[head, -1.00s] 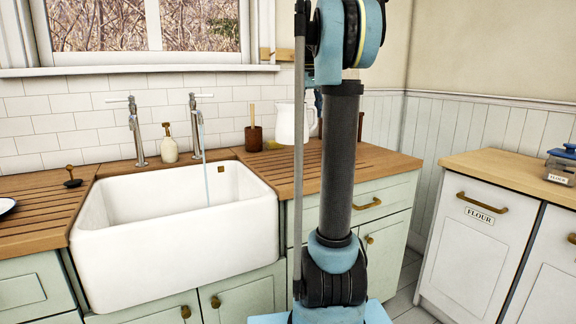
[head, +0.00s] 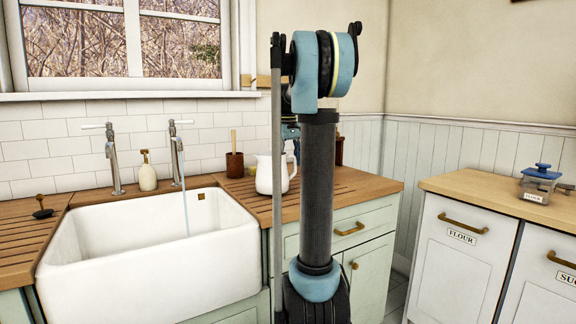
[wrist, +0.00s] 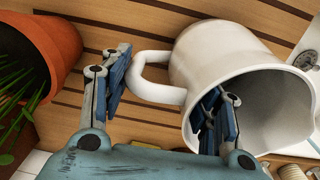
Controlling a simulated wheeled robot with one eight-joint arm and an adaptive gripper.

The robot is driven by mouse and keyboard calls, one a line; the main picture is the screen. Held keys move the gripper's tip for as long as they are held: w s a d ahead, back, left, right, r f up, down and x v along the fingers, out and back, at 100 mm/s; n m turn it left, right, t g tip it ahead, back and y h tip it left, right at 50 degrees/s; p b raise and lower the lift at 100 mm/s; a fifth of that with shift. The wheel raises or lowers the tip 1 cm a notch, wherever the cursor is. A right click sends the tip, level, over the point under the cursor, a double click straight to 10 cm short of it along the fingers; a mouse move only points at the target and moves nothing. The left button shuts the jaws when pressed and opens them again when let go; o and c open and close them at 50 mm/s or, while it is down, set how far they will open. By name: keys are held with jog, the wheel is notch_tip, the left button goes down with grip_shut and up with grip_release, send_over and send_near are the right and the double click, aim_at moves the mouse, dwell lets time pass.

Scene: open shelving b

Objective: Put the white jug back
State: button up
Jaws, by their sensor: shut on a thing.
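The white jug (head: 268,176) is upright at the wooden counter right of the sink in the head view. I cannot tell for sure whether its base touches the wood. In the wrist view the jug (wrist: 205,55) fills the right half, its handle pointing left. My gripper (wrist: 166,92) is shut on the jug, one finger left of the handle and the other inside the jug's mouth. In the head view the gripper is mostly hidden behind my arm; a bit of blue shows above the jug.
A terracotta pot (wrist: 62,42) with a green plant stands close left of my gripper. A brown pot (head: 234,166) with a stick stands behind the jug to the left. The white sink (head: 150,262) has running water.

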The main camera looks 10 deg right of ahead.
jog(key=shift+f, duration=0.25)
jog(key=o, duration=1.7)
jog(key=r, duration=1.2)
jog(key=shift+s+a, duration=0.15)
jog(key=shift+a, duration=0.05)
